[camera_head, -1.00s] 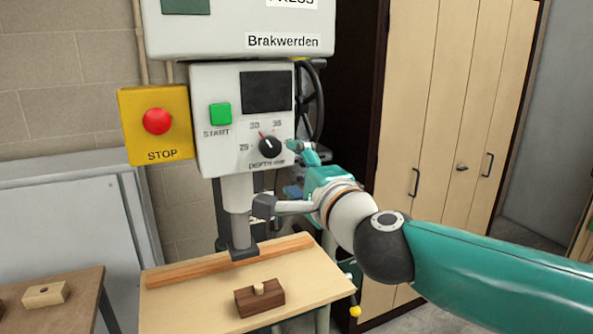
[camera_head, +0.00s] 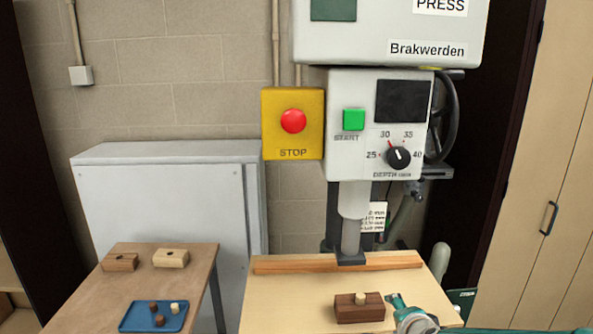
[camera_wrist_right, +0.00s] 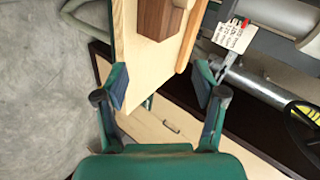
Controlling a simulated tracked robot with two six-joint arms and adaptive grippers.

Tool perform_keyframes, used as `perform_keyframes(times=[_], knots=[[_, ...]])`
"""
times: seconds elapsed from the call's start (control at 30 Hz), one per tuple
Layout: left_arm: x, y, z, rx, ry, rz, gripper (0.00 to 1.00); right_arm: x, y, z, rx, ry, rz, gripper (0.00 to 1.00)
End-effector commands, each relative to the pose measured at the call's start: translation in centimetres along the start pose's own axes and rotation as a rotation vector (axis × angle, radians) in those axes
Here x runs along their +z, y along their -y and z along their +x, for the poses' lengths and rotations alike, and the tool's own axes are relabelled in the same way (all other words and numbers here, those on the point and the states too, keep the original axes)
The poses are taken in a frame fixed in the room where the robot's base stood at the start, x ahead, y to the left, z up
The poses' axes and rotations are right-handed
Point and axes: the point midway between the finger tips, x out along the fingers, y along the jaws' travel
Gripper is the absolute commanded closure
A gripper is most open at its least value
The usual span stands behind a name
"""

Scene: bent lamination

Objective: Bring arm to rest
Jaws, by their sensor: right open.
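My right gripper (camera_wrist_right: 164,88) is open and empty in the right wrist view, its two fingers spread wide. The press table (camera_wrist_right: 124,30) and a dark wood block (camera_wrist_right: 158,18) lie beyond the fingertips there. In the head view only a teal part of my right arm shows low at the right, close beside the dark block (camera_head: 352,314). That block sits on the press table (camera_head: 290,300) with a light peg (camera_head: 361,298) standing in its top. My left gripper is not in view.
The press has a depth knob (camera_head: 398,157), a green start button (camera_head: 353,119) and a red stop button (camera_head: 293,121). A wooden fence (camera_head: 300,265) crosses its table. The left side table (camera_head: 100,290) holds two blocks and a blue tray (camera_head: 130,323) with several pegs.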

Motion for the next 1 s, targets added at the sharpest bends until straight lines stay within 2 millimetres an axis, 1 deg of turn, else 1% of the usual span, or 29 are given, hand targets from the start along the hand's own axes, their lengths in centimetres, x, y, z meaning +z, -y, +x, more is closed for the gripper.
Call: perform_keyframes(times=[0.03, 0.07, 0.1, 0.13, 0.17, 0.2, 0.23, 0.27, 0.3, 0.37, 0.4, 0.47, 0.5, 0.57, 0.6, 0.67, 0.7, 0.77, 0.83, 1.0], knots=[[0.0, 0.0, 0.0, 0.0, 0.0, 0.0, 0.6, 1.0, -4.0, 1.6, 0.076, 0.025, -0.048, 0.3], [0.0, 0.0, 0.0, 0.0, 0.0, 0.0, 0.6, 1.5, -6.1, 2.4, 0.114, 0.041, -0.077, 0.3], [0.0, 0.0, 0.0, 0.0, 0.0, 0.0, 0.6, 2.4, -9.0, 3.1, 0.164, 0.067, -0.12, 0.3], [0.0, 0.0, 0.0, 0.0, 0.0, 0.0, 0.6, 3.0, -11.2, 3.6, 0.201, 0.089, -0.152, 0.3], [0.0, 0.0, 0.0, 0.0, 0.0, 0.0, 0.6, 3.6, -13.4, 3.9, 0.236, 0.114, -0.185, 0.3], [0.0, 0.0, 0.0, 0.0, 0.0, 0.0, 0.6, 4.6, -16.4, 4.2, 0.284, 0.151, -0.228, 0.3], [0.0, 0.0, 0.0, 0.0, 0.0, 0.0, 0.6, 5.4, -18.5, 4.3, 0.317, 0.181, -0.262, 0.3], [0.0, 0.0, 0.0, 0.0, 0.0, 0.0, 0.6, 6.1, -20.7, 4.2, 0.349, 0.214, -0.295, 0.3], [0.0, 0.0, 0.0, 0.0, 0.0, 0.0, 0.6, 7.2, -23.6, 3.9, 0.39, 0.263, -0.342, 0.3], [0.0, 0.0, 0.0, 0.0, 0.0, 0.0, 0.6, 9.0, -27.8, 3.1, 0.446, 0.345, -0.411, 0.3], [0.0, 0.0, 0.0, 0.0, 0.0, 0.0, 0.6, 10.2, -30.4, 2.3, 0.478, 0.406, -0.458, 0.3], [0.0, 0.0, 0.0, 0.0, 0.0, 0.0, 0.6, 12.0, -33.9, 0.7, 0.512, 0.503, -0.529, 0.3], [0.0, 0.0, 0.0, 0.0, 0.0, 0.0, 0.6, 13.2, -35.9, -0.5, 0.528, 0.568, -0.574, 0.3], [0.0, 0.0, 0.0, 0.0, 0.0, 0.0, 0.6, 14.9, -38.3, -2.3, 0.535, 0.665, -0.643, 0.3], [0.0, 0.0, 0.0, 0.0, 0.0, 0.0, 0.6, 15.9, -39.4, -3.6, 0.529, 0.728, -0.692, 0.3], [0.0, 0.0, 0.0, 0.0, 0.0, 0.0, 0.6, 17.2, -40.5, -5.3, 0.504, 0.814, -0.768, 0.3], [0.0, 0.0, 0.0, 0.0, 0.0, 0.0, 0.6, 17.6, -40.5, -6.1, 0.474, 0.854, -0.818, 0.3], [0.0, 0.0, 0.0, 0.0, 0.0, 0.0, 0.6, 18.1, -40.5, -6.7, 0.437, 0.894, -0.874, 0.3], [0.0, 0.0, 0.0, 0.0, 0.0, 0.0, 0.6, 18.3, -40.4, -6.8, 0.404, 0.917, -0.92, 0.3], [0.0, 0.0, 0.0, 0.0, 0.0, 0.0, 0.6, 18.3, -40.4, -6.7, 0.396, 0.919, -0.937, 0.3]])
